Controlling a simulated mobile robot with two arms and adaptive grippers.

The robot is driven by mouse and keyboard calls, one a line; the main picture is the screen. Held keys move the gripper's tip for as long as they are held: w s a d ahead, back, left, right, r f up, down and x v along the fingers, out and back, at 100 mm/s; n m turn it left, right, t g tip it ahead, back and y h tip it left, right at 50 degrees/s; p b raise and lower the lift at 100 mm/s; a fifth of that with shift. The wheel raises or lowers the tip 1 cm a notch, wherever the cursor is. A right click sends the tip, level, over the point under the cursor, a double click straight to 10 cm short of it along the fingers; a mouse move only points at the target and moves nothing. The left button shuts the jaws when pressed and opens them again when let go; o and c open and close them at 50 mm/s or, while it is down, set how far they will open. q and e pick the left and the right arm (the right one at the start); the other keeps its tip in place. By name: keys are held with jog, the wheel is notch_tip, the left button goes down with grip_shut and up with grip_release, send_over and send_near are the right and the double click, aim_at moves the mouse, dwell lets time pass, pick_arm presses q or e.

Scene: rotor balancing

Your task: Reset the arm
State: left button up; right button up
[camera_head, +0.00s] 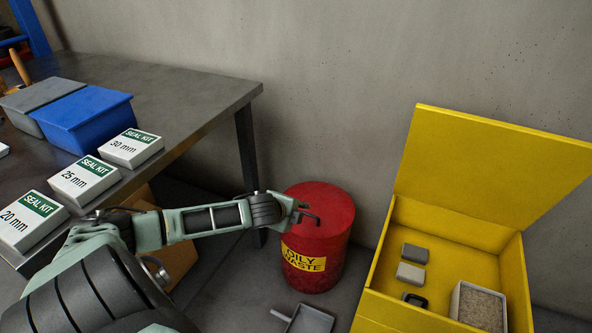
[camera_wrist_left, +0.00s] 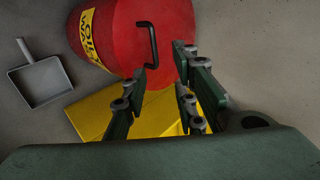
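My left arm reaches in from the left of the head view, and its gripper (camera_head: 299,207) is over the red oily waste can (camera_head: 332,236). In the left wrist view the gripper (camera_wrist_left: 160,68) has its fingers apart with nothing held between them. The red can (camera_wrist_left: 115,35) is beyond the fingertips there, and its black bent handle (camera_wrist_left: 153,42) shows close to the left finger; I cannot tell if they touch. My right gripper is in neither view.
A grey table (camera_head: 190,88) on the left bears seal kit boxes (camera_head: 88,177) and a blue bin (camera_head: 85,115). An open yellow chest (camera_head: 515,262) stands at the right with small blocks and a tray inside. A dustpan (camera_wrist_left: 42,80) lies on the floor by the can.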

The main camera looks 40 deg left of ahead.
pick_arm(q)
jog(key=s+d+f+n+g+h, duration=0.1)
jog(key=s+d+f+n+g, duration=0.15)
jog(key=s+d+f, duration=0.55)
jog(key=s+d+f+n+g+h, duration=0.1)
jog(key=s+d+f+n, duration=0.35)
jog(key=d+f, duration=0.4)
jog(key=s+d+f+n+g+h, duration=0.1)
jog(key=s+d+f+n+g, duration=0.15)
jog(key=s+d+f, duration=0.4)
jog(key=s+d+f+n+g, duration=0.1)
jog(key=s+d+f+n, duration=0.25)
jog(key=s, duration=0.65)
jog(key=s+a+m+p, duration=0.1)
jog(key=s+a+p, duration=0.1)
jog(key=s+p, duration=1.4)
jog(key=shift+s+a+g, duration=0.4)
jog(key=shift+s, duration=0.1)
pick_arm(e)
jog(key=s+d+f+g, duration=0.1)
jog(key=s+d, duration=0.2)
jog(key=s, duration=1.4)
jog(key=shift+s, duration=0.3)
pick_arm(q)
jog(key=shift+c, duration=0.7)
